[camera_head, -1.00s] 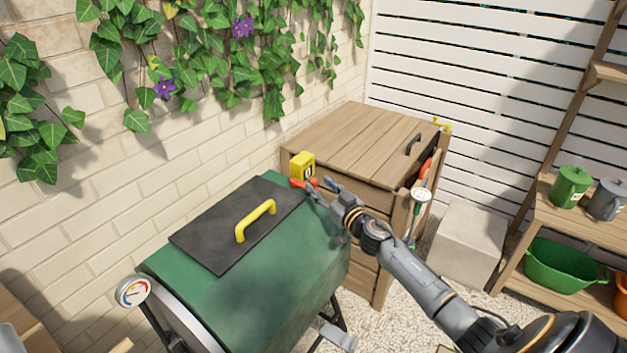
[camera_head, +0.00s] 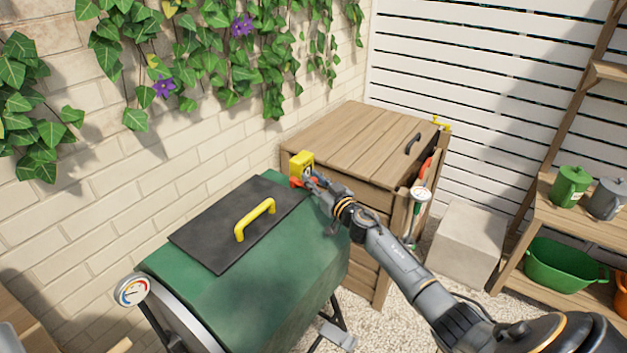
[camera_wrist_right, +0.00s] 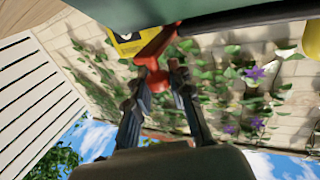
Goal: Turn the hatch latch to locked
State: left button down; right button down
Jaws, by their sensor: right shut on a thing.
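The hatch (camera_head: 213,252) is a dark flat lid with a yellow handle (camera_head: 255,219) on top of a green drum (camera_head: 262,285), and it lies closed. A red latch (camera_head: 296,183) sits at the drum's far end, beside a yellow marked block (camera_head: 301,166). The right wrist view shows the red latch (camera_wrist_right: 153,65) and the yellow block (camera_wrist_right: 128,42) close up. My right gripper (camera_head: 312,181) is shut on the red latch; its fingers (camera_wrist_right: 163,78) partly hide it. The mark on the block is too small to read. My left gripper is not in view.
A wooden slatted box (camera_head: 357,140) stands behind the drum, near the latch. A dial gauge (camera_head: 132,291) is at the drum's near end. A pale block (camera_head: 468,243) and a shelf with a green tub (camera_head: 560,265) stand at the right.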

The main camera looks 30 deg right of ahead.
aim_at(304, 196)
jog(key=shift+a, duration=0.1)
jog(key=h, duration=0.1)
jog(key=a+m+h, duration=0.1)
jog(key=shift+s+f+m+h+p, duration=0.1)
jog(key=shift+s+m+h+p, duration=0.05)
jog(key=shift+m+h+p, duration=0.15)
jog(key=shift+a+f+m+g+h+b, duration=0.2)
jog(key=shift+a+m+g+h+b, duration=0.15)
jog(key=shift+m+h+b, duration=0.45)
jog(key=m+h+b, duration=0.1)
jog(key=b, duration=0.1)
jog(key=a+m+g+h+b, duration=0.1)
jog(key=h+b, duration=0.1)
jog(key=shift+a+f+h, duration=0.1)
jog(key=shift+a+h, duration=0.05)
jog(key=shift+h, duration=0.15)
jog(key=shift+a+m+g+h+b, duration=0.15)
jog(key=shift+m+g+h+b, duration=0.15)
jog(key=shift+b, duration=0.35)
jog(key=shift+a+r+h+b, duration=0.1)
jog(key=shift+r+h+b, duration=0.2)
jog(key=shift+r, duration=0.05)
jog(key=c, duration=1.2)
grip_release()
jog(key=shift+s+a+r, duration=0.1)
jog(key=shift+s+r, duration=0.05)
jog(key=shift+o, duration=0.2)
